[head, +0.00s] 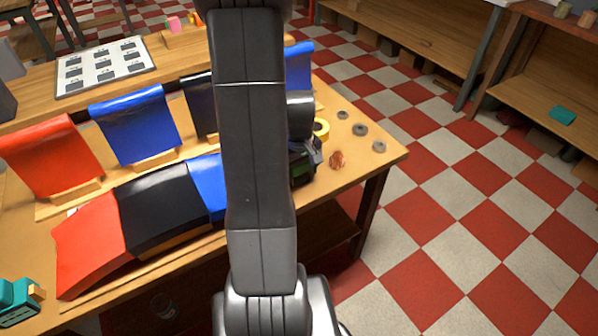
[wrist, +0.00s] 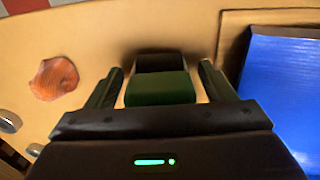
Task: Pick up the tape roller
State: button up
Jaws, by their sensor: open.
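A green block with a black part behind it (wrist: 160,88), likely the tape roller, sits on the wooden table. In the wrist view it lies between the two fingers of my gripper (wrist: 162,68). The fingers are open, one on each side of it, with a narrow gap visible at the left; I cannot tell whether either touches it. In the head view my arm hides most of this spot, and only a dark part of my gripper (head: 305,163) shows at its right side.
A crumpled orange-brown piece (head: 337,159), a yellow ring (head: 321,128) and grey discs (head: 360,129) lie near the table's right end. A teal device (head: 14,300) is at the lower left. Checkered floor is clear to the right.

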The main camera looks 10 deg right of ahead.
jog(key=c, duration=1.2)
jog(key=shift+o, duration=0.2)
jog(key=shift+r, duration=0.1)
